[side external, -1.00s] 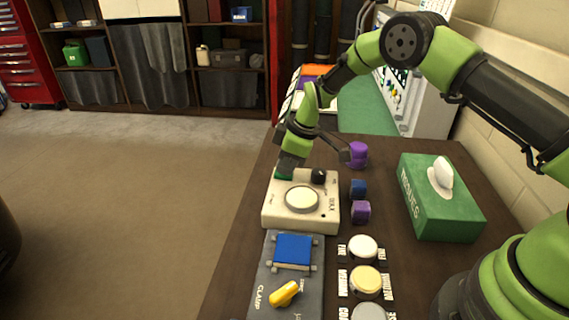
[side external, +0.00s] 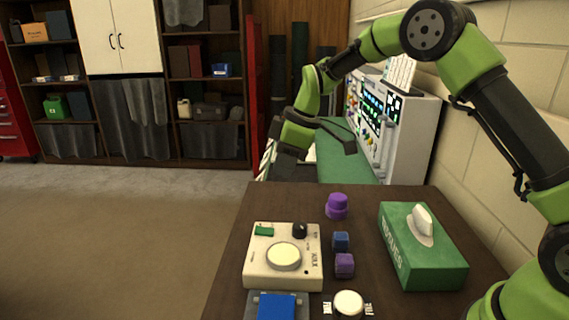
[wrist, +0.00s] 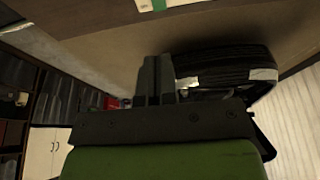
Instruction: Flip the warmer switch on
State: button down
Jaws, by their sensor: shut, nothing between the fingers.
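The warmer is a cream box (side external: 254,270) on the dark table, with a round pale plate (side external: 283,257) and a black knob (side external: 300,230) on top. Its green switch (side external: 264,231) is at the back left corner; which way it is tipped is too small to tell. My gripper (side external: 285,168) is shut and empty, above and behind the box, clear of the switch. In the wrist view the closed fingers (wrist: 156,78) show, with part of the cream box (wrist: 186,2) and the green switch (wrist: 158,5) at the top edge.
Purple knob (side external: 337,206), blue cube (side external: 341,241) and purple cube (side external: 345,265) stand right of the box. A green tissue box (side external: 425,262) is farther right.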

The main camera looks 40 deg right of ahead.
aim_at(260, 229)
jog(key=shift+r, duration=0.2)
jog(key=shift+w+a+r, duration=0.15)
jog(key=shift+w+a, duration=0.3)
jog(key=shift+a, duration=0.05)
jog(key=x, duration=1.4)
jog(key=shift+s+d, duration=0.2)
